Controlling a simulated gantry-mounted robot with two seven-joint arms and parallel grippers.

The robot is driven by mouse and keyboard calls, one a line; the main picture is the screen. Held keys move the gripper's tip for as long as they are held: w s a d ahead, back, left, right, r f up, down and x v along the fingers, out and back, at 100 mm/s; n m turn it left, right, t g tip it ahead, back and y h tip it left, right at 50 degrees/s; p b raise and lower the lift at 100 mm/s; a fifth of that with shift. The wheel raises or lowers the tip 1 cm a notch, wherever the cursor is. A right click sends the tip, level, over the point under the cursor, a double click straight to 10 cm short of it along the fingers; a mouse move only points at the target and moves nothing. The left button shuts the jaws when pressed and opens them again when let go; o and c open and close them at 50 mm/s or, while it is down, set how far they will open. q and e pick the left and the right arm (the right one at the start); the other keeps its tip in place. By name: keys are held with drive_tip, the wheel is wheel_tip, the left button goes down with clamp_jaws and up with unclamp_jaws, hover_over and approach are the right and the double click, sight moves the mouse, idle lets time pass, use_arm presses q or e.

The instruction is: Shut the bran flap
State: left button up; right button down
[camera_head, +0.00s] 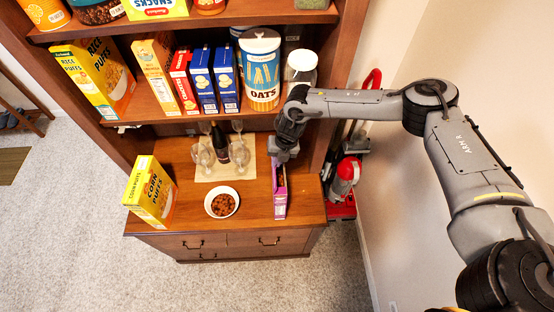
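A narrow purple box (280,200) stands upright near the right end of the hutch counter (245,188). It may be the bran box; I cannot read its label. My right gripper (284,156) points down at the back upper end of this box, very close to it or touching it. The gripper is small and dark here, so I cannot tell whether its fingers are open or shut. The box's top and any flap are too small and partly hidden by the gripper to make out. My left gripper is not in view.
A bowl of cereal (222,203) and a yellow Corn Puffs box (152,191) stand left of the purple box. Glasses (204,155) and a dark bottle (220,142) stand behind. The shelf above holds several boxes and an Oats canister (260,70). A red vacuum (344,178) stands right.

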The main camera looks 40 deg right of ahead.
idle(0.3)
drive_tip(key=shift+s+d+f, duration=0.1)
drive_tip(key=s+d+f+t+y+b, duration=0.3)
drive_tip(key=f+t+y+b, duration=0.3)
drive_tip(key=b, duration=1.2)
drive_tip(key=d+t+y, duration=0.1)
drive_tip(key=y, duration=0.2)
drive_tip(key=shift+s+d+f+t+y+b, duration=0.3)
drive_tip(key=shift+s+d+f+y, duration=0.05)
drive_tip(key=shift+d+y, duration=0.05)
drive_tip(key=c, duration=1.4)
unclamp_jaws()
drive_tip(key=shift+o, duration=0.3)
